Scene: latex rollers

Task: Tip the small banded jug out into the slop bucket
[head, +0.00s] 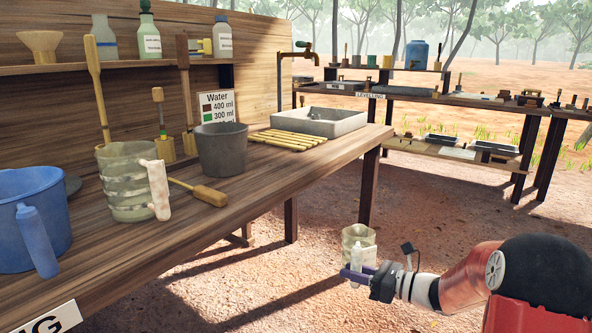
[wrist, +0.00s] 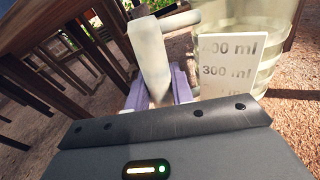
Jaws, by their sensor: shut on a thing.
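The small banded jug (head: 358,238) is clear with a pale handle. My gripper (head: 356,273) is shut on that handle, holding the jug off the bench, in open space to its right. In the wrist view the handle stands between the purple fingers, and the jug (wrist: 262,45) is to the right, roughly upright, with a 400 ml and 300 ml label panel. I cannot tell how much liquid is inside. A dark grey bucket (head: 222,152) stands on the bench; a blue vessel with a handle (head: 30,215) is at far left. Neither is visibly marked as slop.
A larger banded jug (head: 122,190) stands on the wooden bench (head: 275,172) left of the grey bucket, with a wooden-handled tool (head: 200,191) in front. Behind are a pale tray (head: 320,121) and wooden rods (head: 285,138). Open ground lies between bench and arm.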

